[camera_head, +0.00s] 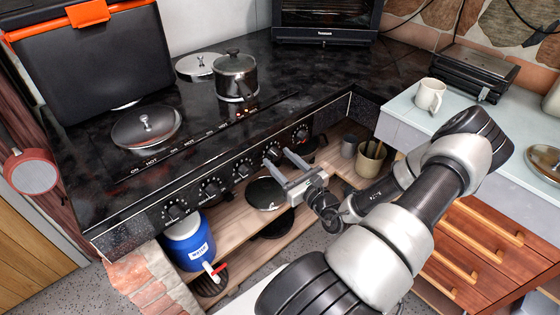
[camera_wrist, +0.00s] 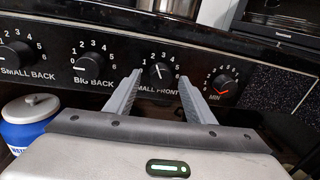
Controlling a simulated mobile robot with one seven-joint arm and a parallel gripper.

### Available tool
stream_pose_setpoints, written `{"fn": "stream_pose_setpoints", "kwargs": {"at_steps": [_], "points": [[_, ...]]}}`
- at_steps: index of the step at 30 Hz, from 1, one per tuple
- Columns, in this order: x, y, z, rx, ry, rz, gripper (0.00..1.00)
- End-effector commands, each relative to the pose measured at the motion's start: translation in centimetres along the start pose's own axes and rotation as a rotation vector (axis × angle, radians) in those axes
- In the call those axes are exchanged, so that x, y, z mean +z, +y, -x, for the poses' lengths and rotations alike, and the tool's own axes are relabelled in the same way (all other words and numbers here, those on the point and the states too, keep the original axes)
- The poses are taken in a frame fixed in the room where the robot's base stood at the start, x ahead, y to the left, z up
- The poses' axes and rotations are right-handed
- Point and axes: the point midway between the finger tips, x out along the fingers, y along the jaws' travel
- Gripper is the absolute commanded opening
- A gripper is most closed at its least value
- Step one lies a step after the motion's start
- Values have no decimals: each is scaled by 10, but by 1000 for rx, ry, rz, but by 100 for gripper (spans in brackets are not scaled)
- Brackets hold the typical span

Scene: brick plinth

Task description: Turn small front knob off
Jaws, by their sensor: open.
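The small front knob (camera_wrist: 161,71) is a black dial on the stove's front panel, with white numbers around it and the label "SMALL FRONT" below. Its white mark points up and slightly left, near the low numbers. In the wrist view my gripper (camera_wrist: 160,77) is open, with one finger on each side of this knob; I cannot tell whether they touch it. The left finger hides part of the label and the dial's left edge. In the head view my gripper (camera_head: 278,156) reaches the panel at the knob (camera_head: 271,152), partly covering it.
The big back knob (camera_wrist: 89,65) is left of the small front knob, and a knob marked MIN (camera_wrist: 222,84) is right. A pot (camera_head: 236,78) and a lidded pan (camera_head: 146,127) stand on the stove. A blue jug (camera_head: 189,243) stands on the shelf below.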

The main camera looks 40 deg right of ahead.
Motion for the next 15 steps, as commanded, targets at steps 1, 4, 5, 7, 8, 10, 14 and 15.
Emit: {"fn": "stream_pose_setpoints", "kwargs": {"at_steps": [1, 4, 5, 7, 8, 10, 14, 15], "points": [[0, 0, -3, 0, 0, 0, 49], [0, 0, -5, -1, 1, -1, 49], [0, 0, -5, -1, 1, -1, 49], [0, 0, -5, -1, 1, -1, 49], [0, 0, -5, -1, 1, -1, 49], [0, 0, -5, -1, 1, -1, 49], [0, 0, -5, -1, 1, -1, 29], [0, 0, -5, -1, 1, -1, 22]]}}
